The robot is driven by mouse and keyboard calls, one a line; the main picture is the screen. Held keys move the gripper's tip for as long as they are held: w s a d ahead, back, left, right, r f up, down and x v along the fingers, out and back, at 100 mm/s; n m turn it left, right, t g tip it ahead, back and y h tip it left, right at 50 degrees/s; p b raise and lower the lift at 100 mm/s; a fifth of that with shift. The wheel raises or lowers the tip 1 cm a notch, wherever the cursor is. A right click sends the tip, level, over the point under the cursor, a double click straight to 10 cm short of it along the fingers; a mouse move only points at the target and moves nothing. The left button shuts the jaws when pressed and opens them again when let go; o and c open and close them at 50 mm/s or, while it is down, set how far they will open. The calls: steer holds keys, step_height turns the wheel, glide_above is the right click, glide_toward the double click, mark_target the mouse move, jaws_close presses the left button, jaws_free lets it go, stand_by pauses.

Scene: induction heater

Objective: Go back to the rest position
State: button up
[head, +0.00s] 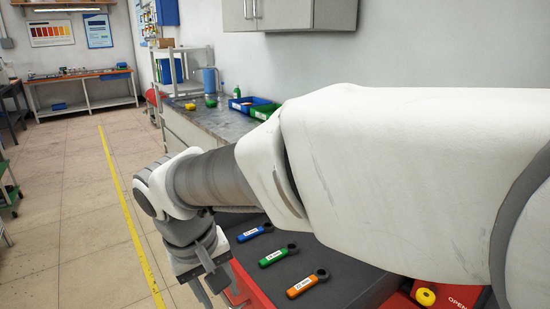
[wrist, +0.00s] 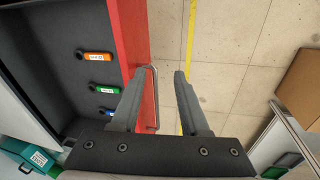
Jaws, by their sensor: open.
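My gripper (wrist: 160,74) is open and empty in the wrist view, its two fingers apart. It hangs over the edge of a red cabinet, above its side handle and the floor. In the head view my gripper (head: 218,276) points down beside the dark top of the red cabinet (head: 345,280), partly hidden by my wrist. Blue (head: 254,232), green (head: 278,256) and orange (head: 308,283) labelled tools lie in a row on that dark top, apart from my gripper. They also show at the left of the wrist view.
A yellow floor line (head: 127,212) runs along the open floor at left. A grey workbench (head: 215,118) behind my arm holds blue (head: 240,105) and green (head: 264,112) bins. A yellow round knob (head: 426,297) and an OPEN label show at lower right. A cardboard box (wrist: 302,85) is at right.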

steer(key=s+d+r+m+t+y, duration=0.1)
steer(key=s+d+r+m+t, duration=0.15)
steer(key=d, duration=0.85)
steer(key=s+d+r+m+t+y, duration=0.1)
steer(key=s+d+r+m, duration=0.2)
steer(key=d, duration=0.9)
step_height(320, 180, up, 11)
steer(key=s+p, duration=0.1)
steer(key=p, duration=1.1)
steer(key=shift+s, duration=0.15)
